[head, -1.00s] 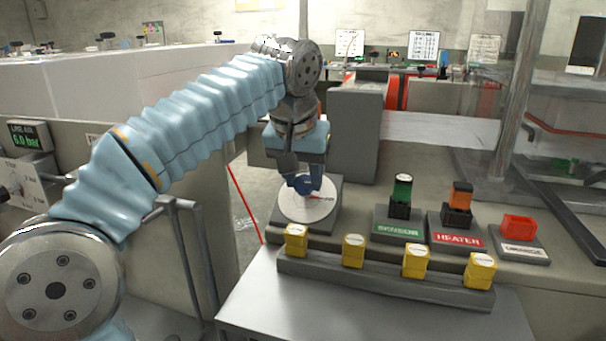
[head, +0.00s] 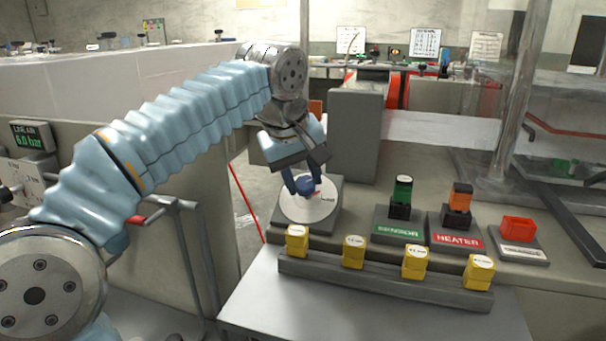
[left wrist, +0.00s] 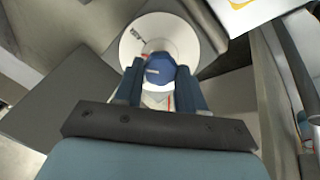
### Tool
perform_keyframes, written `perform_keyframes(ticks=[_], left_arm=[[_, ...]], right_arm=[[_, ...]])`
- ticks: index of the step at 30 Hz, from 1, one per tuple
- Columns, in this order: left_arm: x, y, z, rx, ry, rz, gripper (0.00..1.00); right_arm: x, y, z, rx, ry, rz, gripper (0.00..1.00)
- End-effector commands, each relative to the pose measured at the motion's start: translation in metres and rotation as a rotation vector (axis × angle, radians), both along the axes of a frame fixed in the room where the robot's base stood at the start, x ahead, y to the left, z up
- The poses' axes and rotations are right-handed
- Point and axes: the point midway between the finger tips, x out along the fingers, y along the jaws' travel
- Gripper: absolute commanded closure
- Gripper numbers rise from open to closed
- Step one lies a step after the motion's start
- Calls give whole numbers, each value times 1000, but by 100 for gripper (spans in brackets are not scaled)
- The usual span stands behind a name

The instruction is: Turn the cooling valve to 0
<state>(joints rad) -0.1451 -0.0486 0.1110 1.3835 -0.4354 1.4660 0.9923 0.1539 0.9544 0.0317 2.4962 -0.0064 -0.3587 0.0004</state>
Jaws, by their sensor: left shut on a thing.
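The cooling valve is a blue knob (head: 306,185) on a round white dial (head: 296,212) set on a grey plate beside the front ledge. My left gripper (head: 303,188) reaches down over the dial and is shut on the blue knob. In the left wrist view the knob (left wrist: 159,70) sits between the two blue fingers (left wrist: 160,85), with a pale mark on its top. A red line shows on the dial below the knob there. The dial's lettering is too small to read. My right gripper is not in view.
Right of the dial stand a green SENSOR module (head: 402,195), an orange HEATER module (head: 459,205) and a red module (head: 518,229). Several yellow blocks stand along a grey rail (head: 385,280) in front. A grey box (head: 356,130) rises behind the dial.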

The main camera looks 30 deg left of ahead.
Motion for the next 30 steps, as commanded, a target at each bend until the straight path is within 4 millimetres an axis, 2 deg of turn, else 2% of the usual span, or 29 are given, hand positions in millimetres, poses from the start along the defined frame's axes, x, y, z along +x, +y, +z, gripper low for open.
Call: perform_keyframes(ticks=[18, 30], left_arm=[[-3, 3, 0, -281, -75, 504, 91], [-4, 3, -1, -417, -106, 746, 91]], right_arm=[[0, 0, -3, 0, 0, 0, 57], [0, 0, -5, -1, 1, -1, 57]])
